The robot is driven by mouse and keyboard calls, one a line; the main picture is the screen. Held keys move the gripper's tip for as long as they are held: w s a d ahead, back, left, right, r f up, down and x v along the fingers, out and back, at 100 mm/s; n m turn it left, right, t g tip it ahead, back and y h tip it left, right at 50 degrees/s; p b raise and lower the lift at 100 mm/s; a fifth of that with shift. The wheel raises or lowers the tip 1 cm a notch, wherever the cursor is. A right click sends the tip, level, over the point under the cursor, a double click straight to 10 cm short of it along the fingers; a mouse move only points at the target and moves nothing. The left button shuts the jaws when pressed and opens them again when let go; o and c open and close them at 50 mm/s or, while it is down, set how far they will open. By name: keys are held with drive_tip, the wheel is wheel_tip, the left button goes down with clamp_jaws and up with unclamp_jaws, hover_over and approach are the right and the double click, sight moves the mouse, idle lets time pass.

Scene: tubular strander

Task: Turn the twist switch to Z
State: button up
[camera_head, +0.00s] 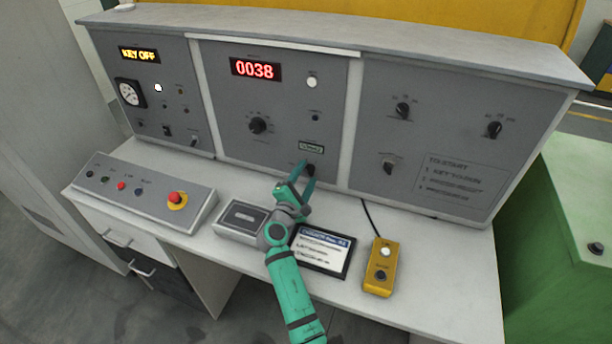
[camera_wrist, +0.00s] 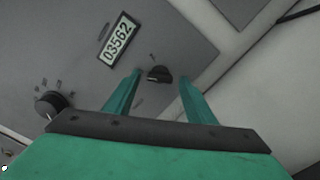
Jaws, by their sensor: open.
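A small black knob, which looks like the twist switch (camera_wrist: 159,74), sits on the grey middle panel below a counter reading 03562. A small mark shows above it in the wrist view, too small to read, so I cannot tell its setting for sure. In the head view the same knob (camera_head: 310,169) is partly hidden behind my fingers. My green gripper (camera_head: 304,177) is open in front of the panel. In the wrist view its fingertips (camera_wrist: 160,78) stand on either side of the knob, with visible gaps and no clear contact.
A larger rotary knob (camera_head: 257,125) is on the same panel to the left. The desk holds a button box with a red emergency stop (camera_head: 177,198), a grey box (camera_head: 241,217), a tablet (camera_head: 322,250) below my gripper and a yellow pendant (camera_head: 381,267).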

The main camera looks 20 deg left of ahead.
drive_tip(key=shift+w+a, duration=0.1)
drive_tip(key=shift+w, duration=0.1)
drive_tip(key=shift+w, duration=0.1)
drive_tip(key=c, duration=0.4)
drive_tip(key=shift+a, duration=0.25)
drive_tip(key=c, duration=0.6)
drive_tip(key=shift+a, duration=0.25)
drive_tip(key=shift+c, duration=0.2)
drive_tip(key=shift+d, duration=0.4)
drive_tip(key=m, duration=0.3)
drive_tip(key=shift+d+m, duration=0.25)
drive_tip(key=shift+m, duration=0.15)
drive_tip(key=shift+d+r+m, duration=0.1)
drive_tip(key=shift+m, duration=1.7)
